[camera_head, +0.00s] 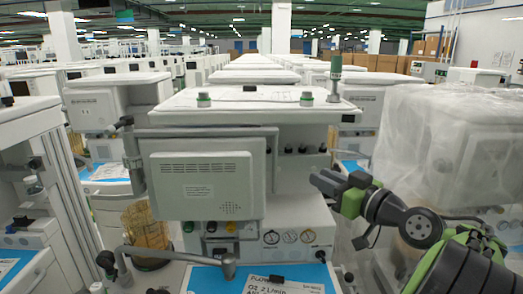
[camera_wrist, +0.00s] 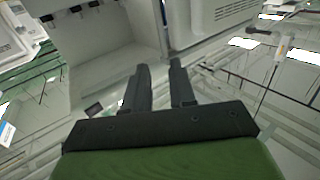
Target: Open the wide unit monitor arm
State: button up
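The wide unit (camera_head: 250,100) stands in the middle of the head view, with a white top and gauges on its front. Its monitor (camera_head: 200,185), a pale flat panel with a vented back facing me, hangs on the unit's left front side. A jointed bracket (camera_head: 130,155) shows at the monitor's left edge. My gripper (camera_head: 318,181) is right of the monitor, apart from it, in front of the unit's right part. In the wrist view the monitor's edge (camera_wrist: 205,22) is at the top, beyond the fingertips (camera_wrist: 159,68). The fingers are apart with nothing between them.
A cart under clear plastic (camera_head: 440,135) stands close on the right, behind my arm. Another cart (camera_head: 30,170) stands on the left. A blue work surface (camera_head: 265,278) and a grey jointed rod (camera_head: 175,257) lie below the monitor. Rows of carts fill the background.

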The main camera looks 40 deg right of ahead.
jog(key=w+d+p, duration=0.1)
jog(key=w+p, duration=0.2)
jog(key=w, duration=1.2)
jog(key=shift+d, duration=0.2)
grip_shut()
